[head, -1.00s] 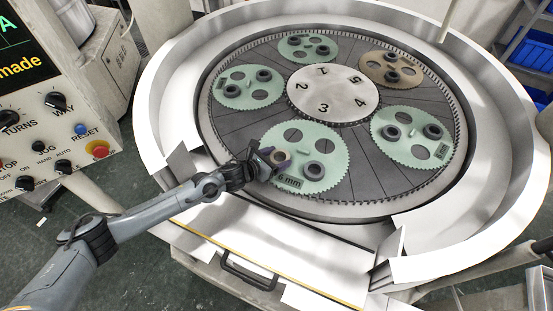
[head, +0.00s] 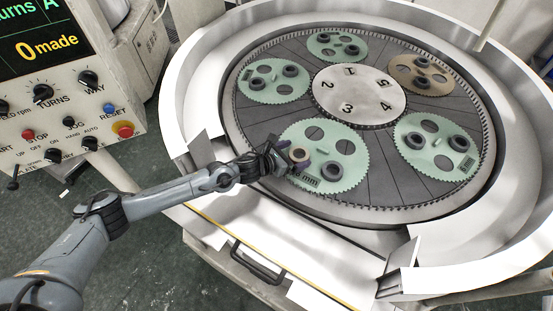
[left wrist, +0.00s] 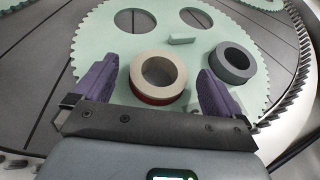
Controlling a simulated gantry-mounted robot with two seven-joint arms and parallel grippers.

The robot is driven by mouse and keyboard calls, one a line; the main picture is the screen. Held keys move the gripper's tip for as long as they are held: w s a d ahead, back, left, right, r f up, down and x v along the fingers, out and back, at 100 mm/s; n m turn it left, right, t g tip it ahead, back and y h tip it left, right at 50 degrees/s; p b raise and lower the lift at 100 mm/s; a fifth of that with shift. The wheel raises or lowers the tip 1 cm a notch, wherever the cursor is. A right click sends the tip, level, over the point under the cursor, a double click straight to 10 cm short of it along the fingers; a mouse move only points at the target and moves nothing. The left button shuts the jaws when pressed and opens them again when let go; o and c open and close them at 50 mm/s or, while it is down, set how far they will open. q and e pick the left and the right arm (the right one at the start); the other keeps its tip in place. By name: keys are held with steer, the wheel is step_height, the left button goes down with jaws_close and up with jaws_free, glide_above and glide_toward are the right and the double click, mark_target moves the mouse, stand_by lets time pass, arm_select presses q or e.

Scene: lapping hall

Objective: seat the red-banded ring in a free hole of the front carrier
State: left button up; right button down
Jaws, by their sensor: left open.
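The red-banded ring (left wrist: 158,95) has a pale top face and a red band low on its side. In the head view it shows small (head: 299,155) at the front left of the green front carrier (head: 352,172). My left gripper (left wrist: 158,72) is open, with a purple finger on each side of the ring and gaps showing. In the head view the gripper (head: 279,157) reaches over the carrier's left edge. A dark grey ring (left wrist: 249,72) sits to the right. Two holes at the carrier's back are empty. Whether the red-banded ring sits in a hole or on the surface is hidden.
A small pale block (left wrist: 181,39) stands up from the carrier near its middle. Several other carriers (head: 255,91) with dark rings surround the numbered hub (head: 345,100). A white raised rim (head: 180,90) encloses the plate. A control panel (head: 75,125) stands at the left.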

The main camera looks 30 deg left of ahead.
arm_select(q)
steer(key=b+v, duration=0.1)
steer(key=v, duration=0.8)
steer(key=shift+s+a+r, duration=0.1)
steer(key=shift+s+a, duration=0.1)
steer(key=shift+s, duration=0.05)
arm_select(e)
steer(key=shift+f, duration=0.9)
arm_select(q)
steer(key=shift+s+a+r+b, duration=0.2)
steer(key=shift+s+r+b, duration=0.15)
steer(key=shift+s, duration=0.2)
arm_select(e)
steer(key=shift+f, duration=0.1)
